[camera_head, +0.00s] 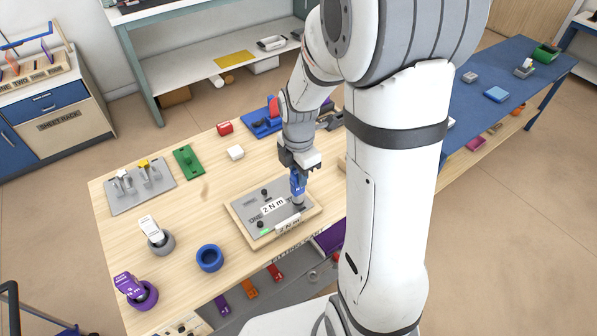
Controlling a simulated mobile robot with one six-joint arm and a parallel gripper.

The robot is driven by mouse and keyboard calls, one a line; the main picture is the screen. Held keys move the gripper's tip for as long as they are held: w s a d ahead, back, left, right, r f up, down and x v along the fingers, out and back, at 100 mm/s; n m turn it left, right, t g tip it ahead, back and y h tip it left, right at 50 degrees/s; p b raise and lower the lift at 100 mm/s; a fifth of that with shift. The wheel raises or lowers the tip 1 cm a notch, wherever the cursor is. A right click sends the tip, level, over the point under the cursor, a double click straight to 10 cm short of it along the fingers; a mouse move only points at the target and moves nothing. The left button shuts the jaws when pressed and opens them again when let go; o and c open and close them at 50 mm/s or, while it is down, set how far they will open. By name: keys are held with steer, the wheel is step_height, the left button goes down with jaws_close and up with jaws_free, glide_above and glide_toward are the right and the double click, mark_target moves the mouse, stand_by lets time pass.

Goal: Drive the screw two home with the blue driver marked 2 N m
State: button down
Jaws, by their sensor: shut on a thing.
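My gripper (299,166) is shut on the blue driver (298,184) and points down over the work panel. The driver is roughly upright, with its lower end at the right part of the grey plate (247,206). The plate sits in a wooden frame and carries "2 N m" labels and a partly readable "ONE" marking. Dark knob-like screws show at the plate's upper middle and lower left. I cannot make out screw two; the driver's lower end covers that spot, and contact with a screw cannot be told.
An empty blue ring holder (209,258) stands left of the panel. A white driver (150,228) and a purple driver (128,285) stand in their rings further left. My arm hides the table's right part.

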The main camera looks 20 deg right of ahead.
steer(key=shift+f+b, duration=0.7)
steer(key=shift+b, duration=0.1)
stand_by(2.5)
steer(key=shift+r, duration=0.2)
stand_by(0.3)
steer(key=shift+r+p, duration=1.85)
steer(key=shift+r, duration=0.55)
